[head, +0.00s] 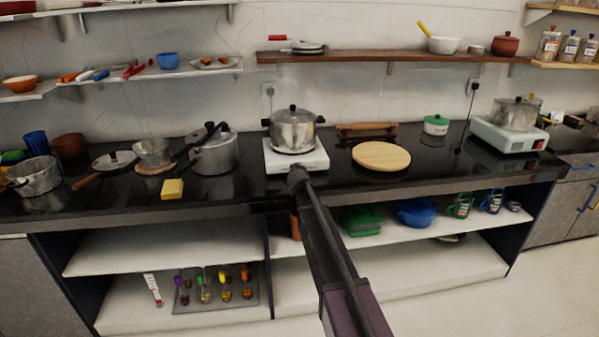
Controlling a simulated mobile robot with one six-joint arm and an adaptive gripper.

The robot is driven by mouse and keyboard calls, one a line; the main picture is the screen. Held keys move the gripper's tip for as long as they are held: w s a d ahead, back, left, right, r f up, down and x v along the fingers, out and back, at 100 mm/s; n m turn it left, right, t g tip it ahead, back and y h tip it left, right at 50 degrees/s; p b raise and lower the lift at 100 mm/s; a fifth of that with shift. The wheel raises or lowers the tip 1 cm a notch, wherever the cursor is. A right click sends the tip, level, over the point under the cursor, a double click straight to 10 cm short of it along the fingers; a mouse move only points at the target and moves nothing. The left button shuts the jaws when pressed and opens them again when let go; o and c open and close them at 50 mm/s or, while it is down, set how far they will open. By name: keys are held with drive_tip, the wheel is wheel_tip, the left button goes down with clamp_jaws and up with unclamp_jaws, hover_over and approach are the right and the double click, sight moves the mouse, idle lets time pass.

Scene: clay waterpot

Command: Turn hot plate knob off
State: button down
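A white hot plate (314,160) stands on the black counter near the middle of the head view. A lidded metal pot (292,130) sits on it. My arm reaches up from the bottom of the picture, and my gripper (297,177) is at the front edge of this hot plate. The fingers are too small and dark to tell open from shut, or touching from apart. No knob can be made out; the gripper covers part of the hot plate's front. A second white appliance (490,133) with a red control (538,144) stands at the right under a pot (514,114).
A round wooden board (381,156) lies right of the hot plate. A pressure cooker (215,155) and a yellow block (172,189) are to its left. A wooden wall shelf (400,56) hangs above. Open shelves (165,252) with items lie below the counter (240,204).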

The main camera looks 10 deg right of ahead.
drive_tip(key=shift+d, duration=0.2)
drive_tip(key=c, duration=0.7)
unclamp_jaws()
drive_tip(key=shift+c, duration=1.3)
drive_tip(key=shift+s+a, duration=0.1)
drive_tip(key=shift+s, duration=0.25)
drive_tip(key=shift+s+a+f, duration=0.1)
drive_tip(key=shift+s+a, duration=0.05)
